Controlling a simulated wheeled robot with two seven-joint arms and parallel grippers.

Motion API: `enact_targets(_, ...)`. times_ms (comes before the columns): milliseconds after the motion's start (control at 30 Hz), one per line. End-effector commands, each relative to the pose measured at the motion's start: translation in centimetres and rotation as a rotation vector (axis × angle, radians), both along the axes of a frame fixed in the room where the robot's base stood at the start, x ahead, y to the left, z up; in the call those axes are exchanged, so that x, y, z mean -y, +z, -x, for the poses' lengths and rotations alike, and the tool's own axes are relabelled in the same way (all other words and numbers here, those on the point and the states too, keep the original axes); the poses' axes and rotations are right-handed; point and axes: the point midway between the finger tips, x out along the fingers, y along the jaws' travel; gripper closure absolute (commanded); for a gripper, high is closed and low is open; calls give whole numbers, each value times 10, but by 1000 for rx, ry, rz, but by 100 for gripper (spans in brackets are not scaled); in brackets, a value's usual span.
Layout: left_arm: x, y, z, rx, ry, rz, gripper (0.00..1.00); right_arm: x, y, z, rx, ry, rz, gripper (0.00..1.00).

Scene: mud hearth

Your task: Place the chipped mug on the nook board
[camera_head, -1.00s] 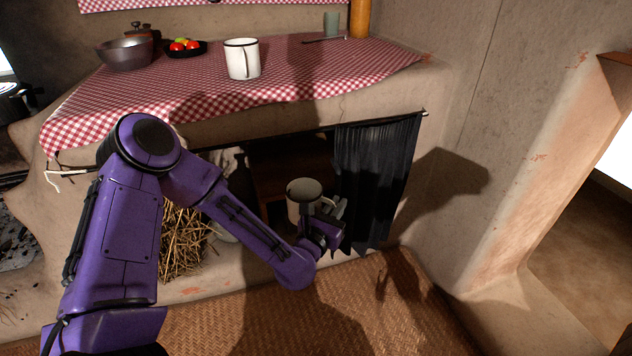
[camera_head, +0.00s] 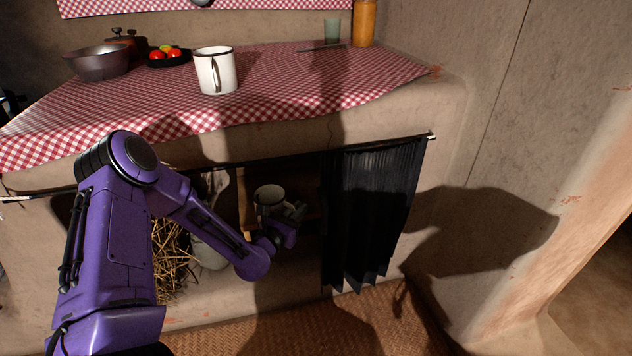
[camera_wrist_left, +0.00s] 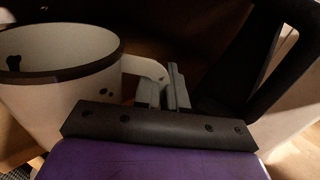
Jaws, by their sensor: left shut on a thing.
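The chipped mug (camera_head: 268,199), off-white with a dark rim, is inside the shadowed nook under the counter. In the left wrist view the mug (camera_wrist_left: 84,96) shows dark spots on its side, and its mouth faces up. My left gripper (camera_head: 292,212) is shut on the mug's handle, and its fingers (camera_wrist_left: 168,90) show there in the left wrist view. The brown nook board (camera_head: 308,206) shows partly behind the mug; much of it is in shadow or hidden. I cannot tell whether the mug touches it. My right gripper is not in view.
A dark curtain (camera_head: 372,210) hangs over the right of the nook. Straw (camera_head: 170,255) and a pale jar (camera_head: 210,250) stand left, partly behind my arm. Another white mug (camera_head: 216,72), a pot (camera_head: 100,63) and a fruit dish (camera_head: 168,58) stand on the checked cloth above.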

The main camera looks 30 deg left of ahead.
Motion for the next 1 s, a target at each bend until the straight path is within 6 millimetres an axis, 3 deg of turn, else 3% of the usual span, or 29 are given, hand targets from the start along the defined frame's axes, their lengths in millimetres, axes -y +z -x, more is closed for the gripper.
enact_targets(300,-15,-4,-70,4,15,-7,100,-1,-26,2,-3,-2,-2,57)
enact_targets(700,-20,-4,-157,4,12,-4,100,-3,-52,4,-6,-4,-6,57)
enact_targets(867,-21,-5,-172,2,13,-2,100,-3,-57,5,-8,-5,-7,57)
enact_targets(1000,-20,-29,-173,0,11,-3,100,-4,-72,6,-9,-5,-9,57)
